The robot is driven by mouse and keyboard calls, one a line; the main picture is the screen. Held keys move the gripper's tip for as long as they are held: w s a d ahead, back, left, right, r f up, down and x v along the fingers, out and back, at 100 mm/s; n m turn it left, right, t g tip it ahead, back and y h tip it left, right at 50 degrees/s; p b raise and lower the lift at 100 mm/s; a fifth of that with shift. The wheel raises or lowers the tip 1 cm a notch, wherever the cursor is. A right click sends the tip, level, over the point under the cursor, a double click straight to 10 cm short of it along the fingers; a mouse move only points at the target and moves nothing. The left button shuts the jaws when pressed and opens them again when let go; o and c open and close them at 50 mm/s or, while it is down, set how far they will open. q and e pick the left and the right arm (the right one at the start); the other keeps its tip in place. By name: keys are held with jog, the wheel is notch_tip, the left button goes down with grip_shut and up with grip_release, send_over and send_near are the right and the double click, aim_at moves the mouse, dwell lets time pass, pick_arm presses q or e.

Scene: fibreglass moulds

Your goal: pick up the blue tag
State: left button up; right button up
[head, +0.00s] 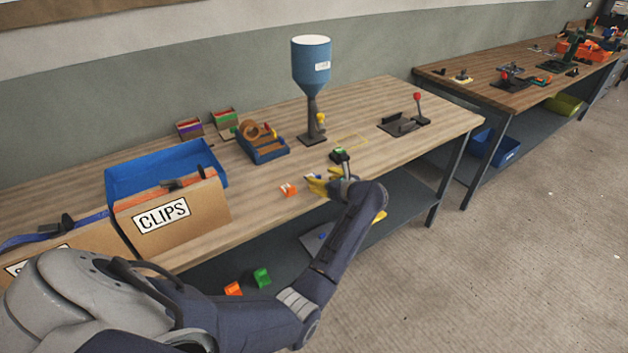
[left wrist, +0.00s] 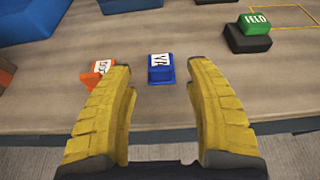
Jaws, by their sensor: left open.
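My right gripper is not in view.
An orange tag (left wrist: 97,72) lies close to the left fingertip. A green tag (left wrist: 256,22) sits on a dark block at right. A blue hopper (head: 312,65), tape caddy (head: 264,150) and CLIPS box (head: 200,205) stand on the bench (head: 375,95).

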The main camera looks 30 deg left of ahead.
aim_at(317, 177)
pick_arm(q)
jog(key=shift+x, duration=1.8)
jog(key=c, duration=0.9)
